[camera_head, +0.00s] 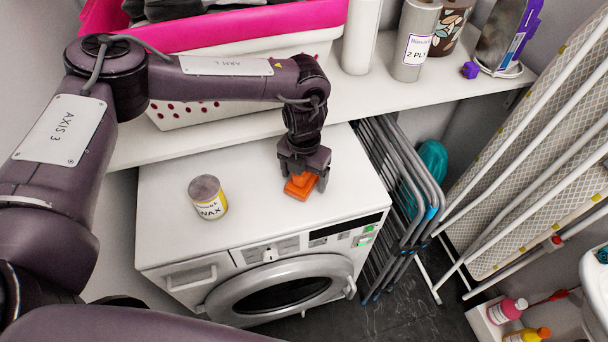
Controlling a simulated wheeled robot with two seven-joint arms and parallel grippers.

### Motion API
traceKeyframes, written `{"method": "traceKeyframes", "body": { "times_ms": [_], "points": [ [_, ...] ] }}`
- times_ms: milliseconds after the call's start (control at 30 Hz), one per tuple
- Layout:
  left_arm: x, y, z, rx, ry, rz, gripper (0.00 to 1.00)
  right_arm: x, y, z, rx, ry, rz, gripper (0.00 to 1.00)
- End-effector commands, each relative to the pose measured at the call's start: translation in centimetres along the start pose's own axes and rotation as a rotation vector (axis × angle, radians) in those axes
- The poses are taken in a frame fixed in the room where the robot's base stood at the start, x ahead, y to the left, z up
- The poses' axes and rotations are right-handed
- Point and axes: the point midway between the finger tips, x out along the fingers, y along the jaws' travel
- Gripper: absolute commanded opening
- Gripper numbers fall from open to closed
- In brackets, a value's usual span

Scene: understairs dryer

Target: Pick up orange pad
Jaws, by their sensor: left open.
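The orange pad (299,187) lies on the white top of the dryer (250,205), near its front right part. My left gripper (303,172) points down right over the pad, and its fingers cover part of it. The jaws are open, and I cannot tell whether they touch the pad. My right gripper is not in view.
A wax tin (208,198) stands left of the pad on the dryer. A shelf (425,88) behind holds a pink-lined basket (200,32) and several containers. A folded drying rack (400,190) and an ironing board (530,150) stand to the right.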

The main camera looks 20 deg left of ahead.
Motion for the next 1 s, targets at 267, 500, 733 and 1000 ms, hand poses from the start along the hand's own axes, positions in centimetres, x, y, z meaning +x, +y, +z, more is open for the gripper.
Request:
{"method": "traceKeyframes", "body": {
  "times_ms": [267, 500, 733, 1000],
  "points": [
    [0.0, 0.0, 0.0, 0.000, 0.000, 0.000, 0.51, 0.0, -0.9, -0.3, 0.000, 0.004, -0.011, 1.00],
    [-0.1, 0.0, 0.0, 0.000, 0.000, 0.000, 0.26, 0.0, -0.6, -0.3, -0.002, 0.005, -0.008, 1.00],
    [-0.3, 0.0, 0.0, -0.001, 0.000, 0.000, 0.26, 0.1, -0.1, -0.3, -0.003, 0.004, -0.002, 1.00],
    [-3.1, 0.0, 0.1, 0.000, -0.003, -0.001, 0.26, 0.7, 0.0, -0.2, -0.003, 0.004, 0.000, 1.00]
  ]
}}
